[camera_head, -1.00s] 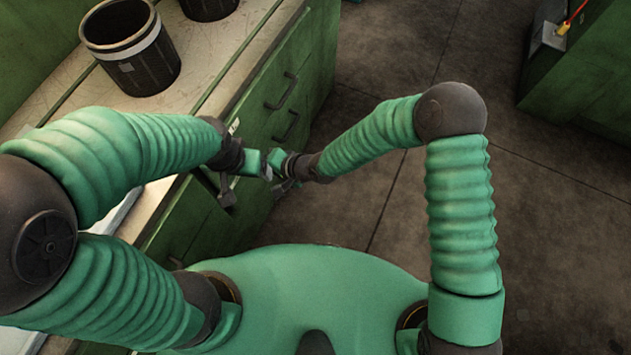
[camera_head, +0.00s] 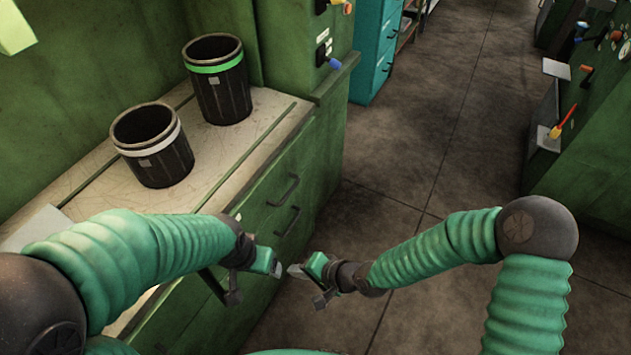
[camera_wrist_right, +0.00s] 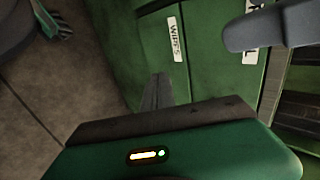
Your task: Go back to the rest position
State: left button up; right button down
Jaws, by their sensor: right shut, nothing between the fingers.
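My right gripper (camera_head: 293,270) reaches in from the right in the head view. It is shut and empty, in the air in front of the green drawers. In the right wrist view its dark fingers (camera_wrist_right: 158,90) point toward a green cabinet front. My left gripper (camera_head: 277,266) comes in from the left, in front of the cabinet near its drawer handles. It faces the right gripper with a small gap between them. Whether its jaws are open or shut is too small to tell. I see nothing held in it.
A white-banded dark bin (camera_head: 165,165) and a green-banded dark bin (camera_head: 222,92) stand on the worktop (camera_head: 262,112). Its green cabinet (camera_head: 318,165) is close to both grippers. Green machinery (camera_head: 600,140) stands at far right. The grey floor (camera_head: 420,150) between is clear.

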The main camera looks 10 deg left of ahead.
jog(key=d+r+n+h+p, duration=0.2)
jog(key=d+r+h+p, duration=0.25)
jog(key=d, duration=0.55)
jog(key=d+r+n+h+p, duration=0.1)
jog(key=d+r+h+p, duration=0.2)
jog(key=d+r, duration=0.5)
jog(key=s+d+r+h+p, duration=0.1)
jog(key=s+d+r+p, duration=0.3)
jog(key=d+r, duration=0.5)
jog(key=shift+s+d+r+n, duration=0.3)
jog(key=shift+s+d, duration=0.2)
jog(key=shift+d, duration=1.65)
jog(key=shift+a+h, duration=0.25)
jog(key=shift+a, duration=0.05)
jog(key=shift+d, duration=0.2)
jog(key=shift+a, duration=0.15)
